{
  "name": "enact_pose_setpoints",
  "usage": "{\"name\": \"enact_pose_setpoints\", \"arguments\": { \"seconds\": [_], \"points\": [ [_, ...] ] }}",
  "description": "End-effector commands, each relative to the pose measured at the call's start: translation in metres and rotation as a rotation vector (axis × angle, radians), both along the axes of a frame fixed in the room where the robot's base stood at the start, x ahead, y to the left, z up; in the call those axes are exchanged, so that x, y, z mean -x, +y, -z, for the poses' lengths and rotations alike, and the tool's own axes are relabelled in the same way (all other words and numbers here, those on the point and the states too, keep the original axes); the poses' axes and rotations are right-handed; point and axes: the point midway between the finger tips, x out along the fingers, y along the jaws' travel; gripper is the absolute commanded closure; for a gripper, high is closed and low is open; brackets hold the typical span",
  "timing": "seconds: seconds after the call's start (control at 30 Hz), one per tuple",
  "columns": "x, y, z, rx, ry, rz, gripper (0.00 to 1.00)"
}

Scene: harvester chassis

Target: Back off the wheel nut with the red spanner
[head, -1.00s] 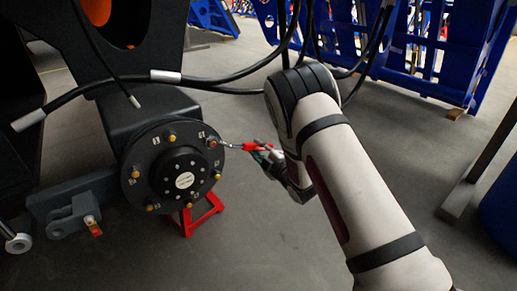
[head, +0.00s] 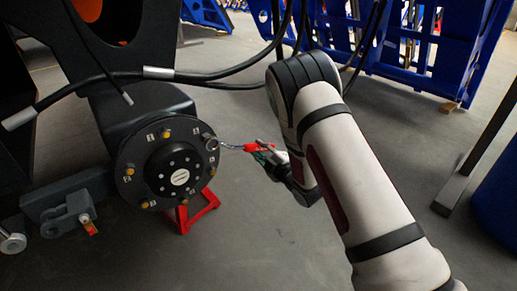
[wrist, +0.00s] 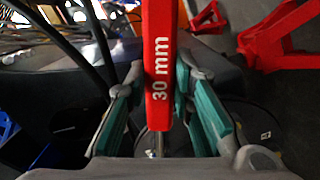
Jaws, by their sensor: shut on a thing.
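The red spanner (head: 257,148), marked "30 mm" on its handle, is held by my gripper (head: 269,154). Its handle (wrist: 158,70) runs between the teal finger pads (wrist: 160,100) in the wrist view. The spanner's steel ring end (head: 212,144) is at the upper right wheel nut of the dark round hub (head: 172,190). The ring overlaps this nut in the head view; I cannot tell whether it is fully seated around it. Other yellowish nuts (head: 166,133) sit around the hub face, which has a pale centre disc (head: 180,177).
A red stand (head: 203,212) is below the hub. A grey bracket (head: 70,205) sticks out at left. Blue frames (head: 420,55) stand behind.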

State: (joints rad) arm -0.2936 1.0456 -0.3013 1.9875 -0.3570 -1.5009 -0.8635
Motion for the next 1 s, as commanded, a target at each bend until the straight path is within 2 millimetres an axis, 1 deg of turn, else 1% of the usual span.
{"name": "enact_pose_setpoints", "arguments": {
  "seconds": [0.17,0.7,0.83,1.0],
  "points": [
    [0.009,-0.007,0.0,0.0,0.0,0.001,1.0],
    [0.057,-0.039,-0.001,0.0,0.0,0.001,1.0],
    [0.065,-0.044,-0.001,0.0,-0.001,0.0,1.0],
    [0.066,-0.045,-0.001,-0.001,-0.002,0.0,1.0]
  ]
}}
